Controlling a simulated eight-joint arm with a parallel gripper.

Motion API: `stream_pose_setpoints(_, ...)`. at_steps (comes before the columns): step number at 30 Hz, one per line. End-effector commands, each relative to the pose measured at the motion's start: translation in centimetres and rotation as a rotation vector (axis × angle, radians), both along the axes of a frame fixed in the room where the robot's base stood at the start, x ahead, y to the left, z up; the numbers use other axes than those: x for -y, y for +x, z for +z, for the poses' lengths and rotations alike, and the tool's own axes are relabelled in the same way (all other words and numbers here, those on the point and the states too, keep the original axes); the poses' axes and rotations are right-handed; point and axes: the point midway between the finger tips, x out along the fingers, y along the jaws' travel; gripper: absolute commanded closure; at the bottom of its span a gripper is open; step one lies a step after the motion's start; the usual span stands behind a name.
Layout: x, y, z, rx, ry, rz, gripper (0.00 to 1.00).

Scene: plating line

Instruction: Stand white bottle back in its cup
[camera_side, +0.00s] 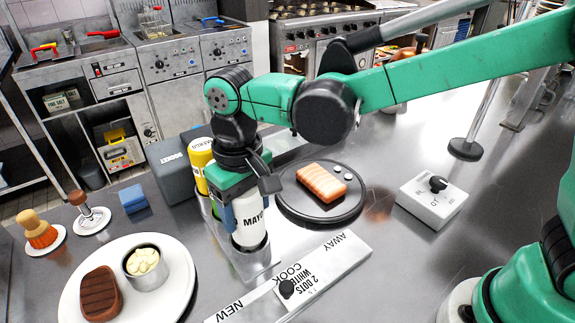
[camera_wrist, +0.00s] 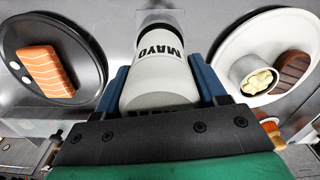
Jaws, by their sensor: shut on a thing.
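The white bottle marked MAYO (camera_side: 250,220) is upright in the side view, with a dark band near its lower end. My gripper (camera_side: 245,205) is shut on it, with blue finger pads on either side. In the wrist view the bottle (camera_wrist: 158,75) sits between the two blue fingers (camera_wrist: 163,88). A metal rack (camera_side: 262,263) lies under and around the bottle's lower end. I cannot tell whether the bottle's base is in a cup or just above the rack. The yellow bottle (camera_side: 201,160) stands in the same rack, behind my gripper and partly hidden.
A dark round plate with salmon (camera_side: 320,183) is right of the rack. A white plate (camera_side: 175,290) with a steak and a small pot is at front left. A labelled strip (camera_side: 330,262) with a black knob lies in front. A grey box (camera_side: 172,172) stands behind left.

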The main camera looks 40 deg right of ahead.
Motion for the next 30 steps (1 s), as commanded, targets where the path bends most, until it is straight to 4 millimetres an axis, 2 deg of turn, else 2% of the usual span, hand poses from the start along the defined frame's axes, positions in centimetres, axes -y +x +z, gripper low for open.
stream_pose_setpoints(14, 0.0, -0.01, -0.61, 0.0, 0.0, 0.0, 0.6)
stream_pose_setpoints(15, 0.0, 0.0, -0.61, 0.0, 0.0, 0.0, 0.27)
stream_pose_setpoints(18, 0.0, -0.01, -0.6, 0.0, 0.0, 0.0, 0.0)
stream_pose_setpoints(30, 0.0, 0.0, -0.48, 0.0, 0.0, 0.0, 0.0)
